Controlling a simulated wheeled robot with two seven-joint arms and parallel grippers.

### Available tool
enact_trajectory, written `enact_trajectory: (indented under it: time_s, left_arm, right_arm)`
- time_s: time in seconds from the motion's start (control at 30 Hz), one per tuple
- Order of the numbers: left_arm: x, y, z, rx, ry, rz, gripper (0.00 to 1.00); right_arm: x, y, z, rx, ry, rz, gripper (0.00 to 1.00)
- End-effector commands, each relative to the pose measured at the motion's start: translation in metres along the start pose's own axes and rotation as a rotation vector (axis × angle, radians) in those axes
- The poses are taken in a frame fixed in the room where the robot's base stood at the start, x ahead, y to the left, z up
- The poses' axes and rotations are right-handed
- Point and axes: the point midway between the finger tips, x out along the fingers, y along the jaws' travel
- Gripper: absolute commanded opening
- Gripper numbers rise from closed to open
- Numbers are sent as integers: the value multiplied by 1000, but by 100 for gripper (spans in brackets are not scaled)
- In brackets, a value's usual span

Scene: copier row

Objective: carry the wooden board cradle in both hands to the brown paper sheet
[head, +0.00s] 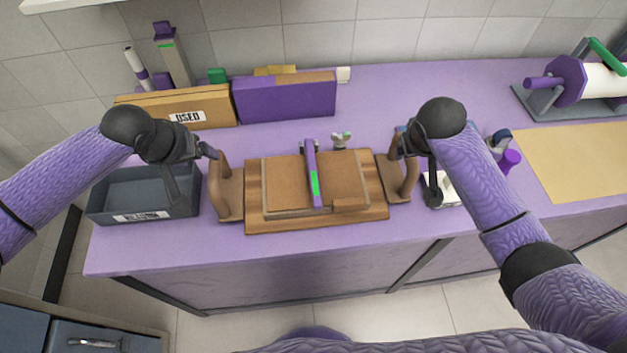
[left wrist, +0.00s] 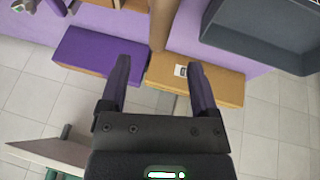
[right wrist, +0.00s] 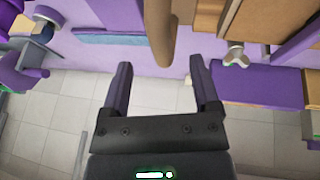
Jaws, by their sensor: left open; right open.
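The wooden board cradle (head: 255,218) stands on the purple counter, with a brown board and a purple bar with a green patch on it. It has an upright brown handle at each end. My left gripper (head: 198,177) is open beside the left handle (head: 216,188); in the left wrist view that handle (left wrist: 160,25) lies ahead, between the fingers' lines. My right gripper (head: 417,178) is open at the right handle (head: 411,180); in the right wrist view the handle (right wrist: 160,32) also lies ahead between the fingers. The brown paper sheet (head: 580,160) lies flat at the right.
A grey bin (head: 142,196) stands left of the cradle. Tan (head: 150,112) and purple (head: 285,98) boxes stand behind it. A purple cup (head: 509,160) and a white item (head: 446,190) are between cradle and sheet. A roll holder (head: 560,85) stands behind the sheet.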

Motion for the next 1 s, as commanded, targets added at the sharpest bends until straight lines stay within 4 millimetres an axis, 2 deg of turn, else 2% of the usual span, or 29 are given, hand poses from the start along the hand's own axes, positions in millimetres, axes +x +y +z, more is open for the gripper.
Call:
enact_trajectory:
  time_s: [0.2,0.4,0.53,0.8,0.83,0.87,1.0]
  left_arm:
    - [43,1,0,-1,-3,1,79]
    - [71,1,0,1,-2,1,79]
    - [78,1,0,2,0,1,79]
    - [80,0,0,2,1,0,79]
    - [80,0,0,2,1,0,77]
    - [80,0,0,2,1,0,70]
    - [80,0,0,2,0,0,41]
  right_arm:
    - [43,0,0,1,-3,-1,79]
    - [71,0,0,1,-2,-1,79]
    - [78,-1,0,-1,-1,-1,79]
    - [80,0,0,-1,0,-1,79]
    - [80,0,0,-1,0,-1,77]
    - [80,0,0,-1,0,-1,70]
    - [80,0,0,-1,0,-1,41]
